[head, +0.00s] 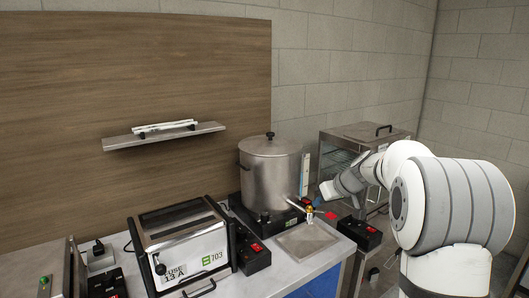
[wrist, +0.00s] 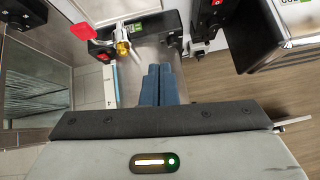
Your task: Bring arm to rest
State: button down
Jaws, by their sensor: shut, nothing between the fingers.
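My gripper (head: 324,191) is at the end of my white arm, which reaches in from the right in the head view. Its blue fingers are shut and empty. The fingertips are in the air right of the steel urn (head: 270,172), close to its brass tap (head: 310,213) and red lever (head: 330,215) in the picture; I cannot tell the exact gap. In the wrist view the shut blue fingers (wrist: 158,72) point up the picture, with the brass tap (wrist: 122,48) and red lever (wrist: 82,31) to their left. No contact is visible.
A steel toaster-like appliance (head: 182,240) and black switch boxes (head: 254,252) stand on the counter. A square metal plate (head: 306,240) lies before the urn. A glass-sided cabinet (head: 345,150) stands behind my gripper. A wall shelf (head: 165,136) holds white items.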

jog(key=s+f+m+g+h+b, duration=0.1)
jog(key=s+f, duration=0.3)
jog(key=s, duration=0.8)
jog(key=s+a+f+m+g+h+b, duration=0.1)
jog(key=s+f+b, duration=0.3)
jog(key=s, duration=0.9)
jog(key=s+f+m+g+h+b, duration=0.2)
jog(key=s+f+m+h, duration=0.1)
jog(key=s, duration=1)
jog(key=shift+s+a+f+m, duration=0.15)
jog(key=shift+a+f+m, duration=0.15)
jog(key=shift+f, duration=0.5)
jog(key=c, duration=2.2)
grip_release()
